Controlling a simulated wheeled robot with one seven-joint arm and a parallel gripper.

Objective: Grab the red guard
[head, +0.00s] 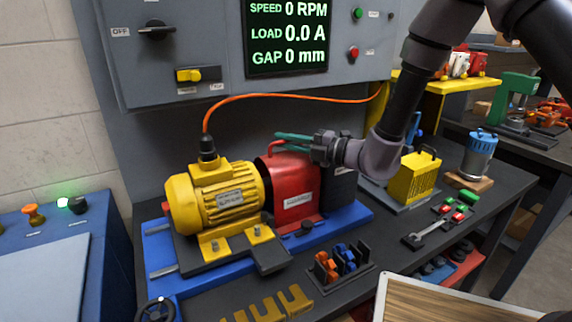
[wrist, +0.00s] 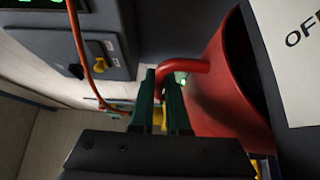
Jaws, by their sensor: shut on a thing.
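The red guard (head: 291,190) stands on the blue base between the yellow motor (head: 214,197) and a dark block, with a white label on its front and a red handle on top. In the wrist view the red guard (wrist: 222,95) fills the right side, its handle (wrist: 186,66) bending toward my fingers. My gripper (head: 292,138) reaches in from the right at the height of the handle. Its green fingers (wrist: 160,95) are shut on the guard's handle. The exact contact is partly hidden by the fingers.
An orange cable (head: 290,96) arches from the motor top behind my gripper. The control panel (head: 180,50) stands behind. A yellow vented box (head: 413,178) is to the right. A rack of colored clips (head: 338,264) and a wrench (head: 428,236) lie on the bench in front.

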